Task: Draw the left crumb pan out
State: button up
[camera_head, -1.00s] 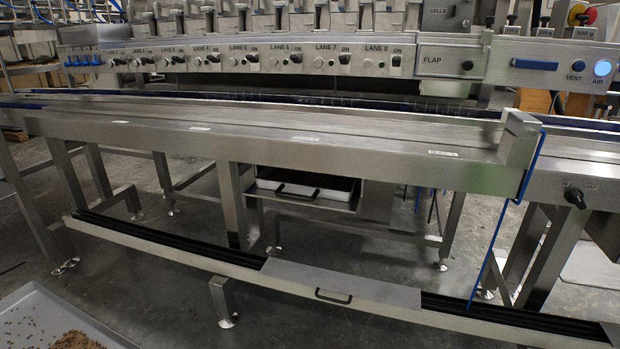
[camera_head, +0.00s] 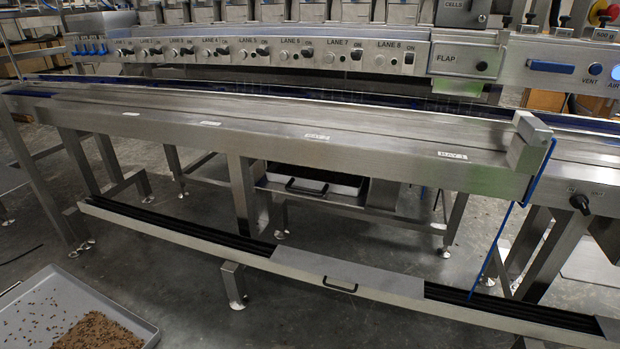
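A shallow metal pan (camera_head: 345,188) with a dark bar handle sits under the conveyor frame, between its legs. Its front face and handle show; most of its inside is hidden by the beam above and in shadow. A grey, flat tray (camera_head: 150,328) with brown crumbs heaped and scattered in it lies at the lower left and is cut off by the picture edge. I cannot tell from this view which of the two is the left crumb pan. My gripper is not in view.
The long conveyor beam (camera_head: 300,150) runs across above the pan. A low rail (camera_head: 190,234) crosses in front of the pan, with a handled cover plate (camera_head: 350,272) on it. A blue hose (camera_head: 500,238) hangs at right. Bare floor (camera_head: 150,275) lies between the tray and rail.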

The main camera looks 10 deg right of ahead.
aim_at(340, 183)
jog(key=i+j+z, duration=0.1)
jog(key=i+j, duration=0.15)
jog(key=i+j+z, duration=0.1)
jog(key=i+j, duration=0.2)
jog(key=j, duration=0.15)
jog(key=i+j+z, duration=0.1)
jog(key=j, duration=0.3)
jog(key=i+j+z, duration=0.1)
jog(key=i+j, duration=0.25)
